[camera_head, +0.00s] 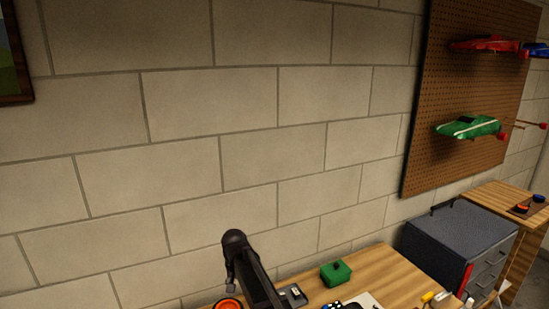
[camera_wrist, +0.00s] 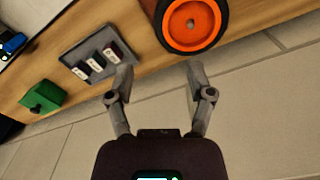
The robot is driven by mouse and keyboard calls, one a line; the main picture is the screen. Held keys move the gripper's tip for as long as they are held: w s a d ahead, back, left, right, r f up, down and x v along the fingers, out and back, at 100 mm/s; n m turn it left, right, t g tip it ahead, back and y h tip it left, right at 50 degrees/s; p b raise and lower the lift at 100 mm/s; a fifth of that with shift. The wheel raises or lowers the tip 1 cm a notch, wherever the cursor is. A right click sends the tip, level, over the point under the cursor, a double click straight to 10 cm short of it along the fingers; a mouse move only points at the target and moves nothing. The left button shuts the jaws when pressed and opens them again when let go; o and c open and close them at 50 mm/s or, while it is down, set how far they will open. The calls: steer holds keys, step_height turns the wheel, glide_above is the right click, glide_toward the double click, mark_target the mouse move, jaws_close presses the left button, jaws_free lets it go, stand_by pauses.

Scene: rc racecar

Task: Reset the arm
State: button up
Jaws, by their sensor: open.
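My gripper (camera_wrist: 160,78) shows in the wrist view with its two fingers spread apart and nothing between them. An orange-rimmed wheel with a black tire (camera_wrist: 192,22) lies just beyond the fingertips, apart from them as far as I can tell. In the head view my arm (camera_head: 250,270) rises at the bottom centre, in front of the wooden table (camera_head: 310,272). The fingers are not clear there. Part of the orange wheel (camera_head: 229,303) shows at the bottom edge, left of my arm.
A green box (camera_head: 336,273) and a grey tray with small pieces (camera_wrist: 98,58) sit on the table. A dark drawer cabinet (camera_head: 458,235) stands at the right. A pegboard (camera_head: 465,90) holds toy cars, including a green one (camera_head: 468,127). The block wall is behind.

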steer(key=s+d, duration=0.5)
steer(key=d, duration=0.4)
steer(key=s+d, duration=0.5)
steer(key=d, duration=0.5)
steer(key=s+d, duration=0.5)
steer(key=d, duration=0.5)
steer(key=shift+s+d, duration=0.2)
steer(key=shift+s, duration=0.2)
